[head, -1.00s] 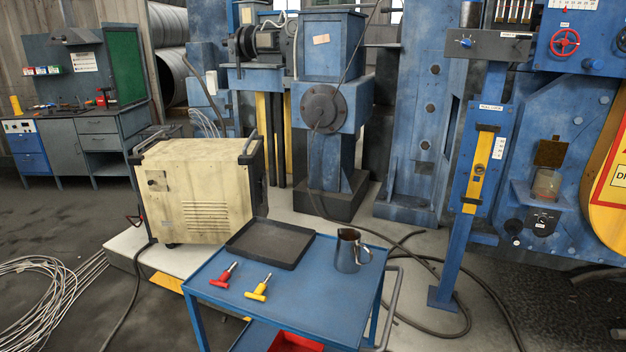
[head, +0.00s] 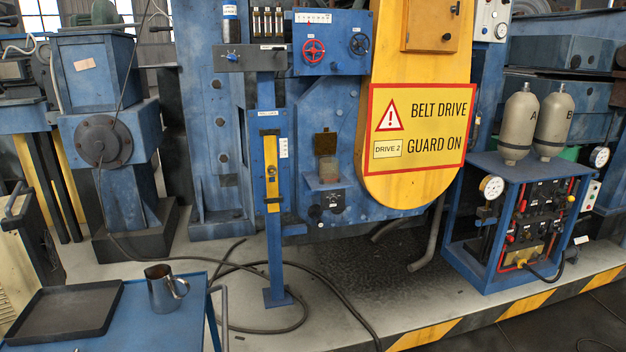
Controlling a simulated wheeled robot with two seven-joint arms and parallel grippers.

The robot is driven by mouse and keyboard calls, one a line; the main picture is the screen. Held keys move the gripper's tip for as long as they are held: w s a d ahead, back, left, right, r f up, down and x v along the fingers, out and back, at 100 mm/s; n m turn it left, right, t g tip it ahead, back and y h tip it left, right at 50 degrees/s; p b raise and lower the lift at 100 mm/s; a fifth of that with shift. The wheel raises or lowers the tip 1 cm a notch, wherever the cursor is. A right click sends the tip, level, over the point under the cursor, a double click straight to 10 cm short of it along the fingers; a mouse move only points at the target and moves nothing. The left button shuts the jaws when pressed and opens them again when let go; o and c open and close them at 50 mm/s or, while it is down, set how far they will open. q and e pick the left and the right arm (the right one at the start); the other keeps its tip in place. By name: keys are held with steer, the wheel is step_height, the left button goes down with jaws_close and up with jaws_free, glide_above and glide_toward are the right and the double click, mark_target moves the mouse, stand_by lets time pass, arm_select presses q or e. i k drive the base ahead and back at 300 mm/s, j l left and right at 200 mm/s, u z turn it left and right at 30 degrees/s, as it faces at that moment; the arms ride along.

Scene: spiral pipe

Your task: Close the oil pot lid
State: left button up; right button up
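The oil pot (head: 329,168) sits on a small shelf on the front of the blue machine, near the middle of the head view. It looks like a clear, brownish cup. Its brass-brown lid (head: 325,143) stands upright above and behind the cup, so the pot is open. A small black panel with a knob is just below it. Neither of my grippers shows in the head view.
A blue cart (head: 185,325) with a black tray (head: 65,312) and a metal jug (head: 163,288) stands at the lower left. A blue post (head: 273,210) and floor hoses stand left of the pot. A yellow belt guard (head: 420,60) and gauge stand (head: 515,230) are to the right.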

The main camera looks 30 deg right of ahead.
mark_target(326, 142)
steer(key=z, duration=1.05)
